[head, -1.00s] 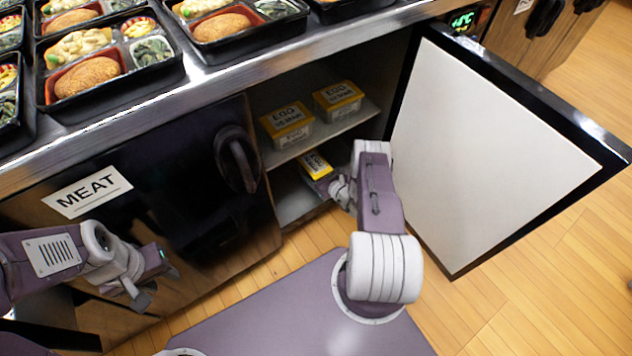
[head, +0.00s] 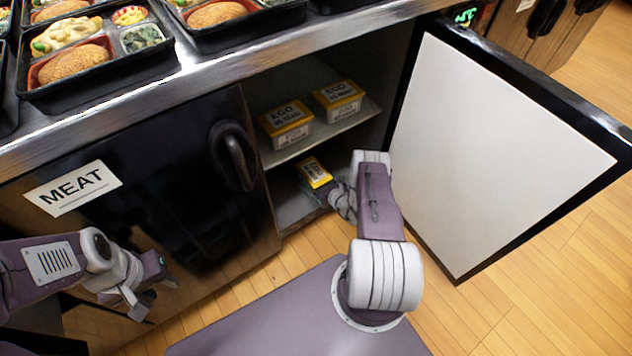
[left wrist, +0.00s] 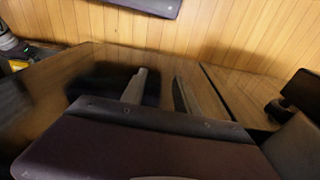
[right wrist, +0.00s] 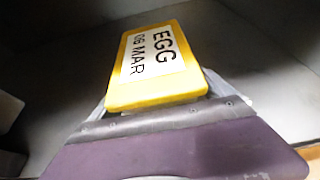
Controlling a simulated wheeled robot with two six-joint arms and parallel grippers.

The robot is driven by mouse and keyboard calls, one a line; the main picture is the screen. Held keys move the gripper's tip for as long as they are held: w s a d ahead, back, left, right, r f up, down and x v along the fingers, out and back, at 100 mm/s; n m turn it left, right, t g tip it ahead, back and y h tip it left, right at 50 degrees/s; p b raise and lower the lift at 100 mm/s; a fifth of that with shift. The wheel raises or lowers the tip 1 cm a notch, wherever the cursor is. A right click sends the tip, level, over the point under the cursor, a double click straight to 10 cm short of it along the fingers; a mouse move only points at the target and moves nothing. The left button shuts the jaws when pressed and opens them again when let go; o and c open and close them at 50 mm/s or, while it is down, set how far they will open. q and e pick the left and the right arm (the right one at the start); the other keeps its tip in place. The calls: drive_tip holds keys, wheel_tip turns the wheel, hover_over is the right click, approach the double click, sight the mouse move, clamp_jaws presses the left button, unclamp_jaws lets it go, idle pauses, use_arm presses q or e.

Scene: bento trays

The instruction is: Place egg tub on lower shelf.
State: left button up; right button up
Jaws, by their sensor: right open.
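The egg tub (head: 315,172) has a yellow lid with a white label and is inside the open cabinet, in the lower compartment. In the right wrist view its lid (right wrist: 155,60) reads "EGG 06 MAR". My right gripper (head: 322,191) reaches in at the tub's near end. Its jaws are open, with the fingers mostly hidden beside the tub. I cannot tell whether the tub rests fully on the lower shelf (head: 292,208). My left gripper (head: 155,292) is open and empty in front of the MEAT door; its parted fingers show in the left wrist view (left wrist: 160,92).
Two more egg tubs, a left one (head: 287,122) and a right one (head: 338,98), stand on the upper shelf (head: 345,122). The open door (head: 500,150) stands to the right of my right arm. The shut MEAT door (head: 150,200) is left. Bento trays (head: 110,88) fill the counter above.

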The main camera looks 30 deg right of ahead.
drive_tip(key=p+v, duration=0.7)
drive_tip(key=v, duration=0.5)
